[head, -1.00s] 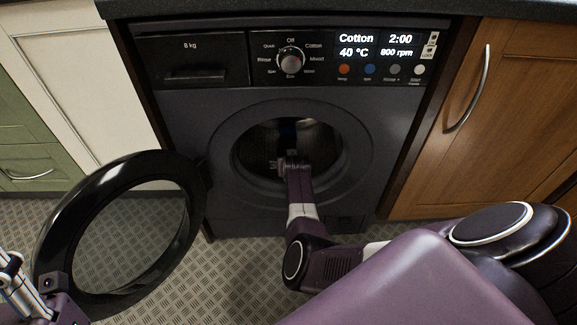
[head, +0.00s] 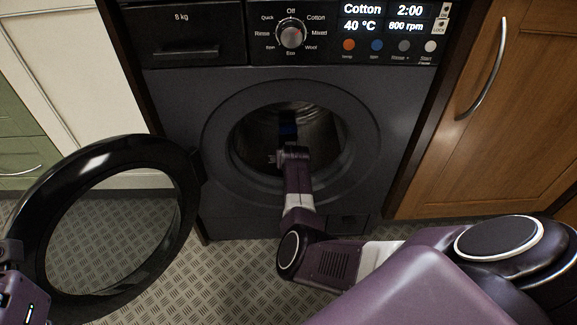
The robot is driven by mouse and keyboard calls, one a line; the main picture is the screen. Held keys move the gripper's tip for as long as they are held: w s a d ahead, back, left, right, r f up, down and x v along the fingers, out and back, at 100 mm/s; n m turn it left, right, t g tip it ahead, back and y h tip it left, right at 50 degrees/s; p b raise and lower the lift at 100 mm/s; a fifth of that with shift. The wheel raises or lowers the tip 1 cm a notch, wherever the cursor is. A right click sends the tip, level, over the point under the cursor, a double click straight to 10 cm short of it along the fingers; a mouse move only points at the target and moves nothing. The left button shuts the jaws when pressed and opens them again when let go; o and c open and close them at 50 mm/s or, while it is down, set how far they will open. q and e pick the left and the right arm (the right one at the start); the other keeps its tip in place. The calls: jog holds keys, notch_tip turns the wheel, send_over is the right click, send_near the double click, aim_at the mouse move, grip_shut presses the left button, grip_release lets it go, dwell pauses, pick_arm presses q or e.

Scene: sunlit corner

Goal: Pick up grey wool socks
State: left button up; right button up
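A dark washing machine (head: 391,138) stands ahead with its round door (head: 70,195) swung open to the left. My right arm reaches into the drum opening (head: 325,125). The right gripper (head: 272,158) is at the mouth of the drum, small and dark, and its fingers are too unclear to read. A dark blue patch (head: 288,131) shows inside the drum just beyond it; I cannot tell what it is. I cannot make out grey wool socks; the drum's lower part is hidden by my arm and shadow. My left arm shows at the lower left edge, with its fingertips out of frame.
The open door fills the left side close to my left arm. A wooden cabinet (head: 470,160) with a curved handle (head: 487,70) stands right of the machine. Cream and green cabinets are at the left. Patterned floor (head: 235,275) is clear between door and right arm.

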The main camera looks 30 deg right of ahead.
jog(key=shift+w, duration=0.1)
jog(key=shift+d, duration=0.1)
jog(key=c, duration=1)
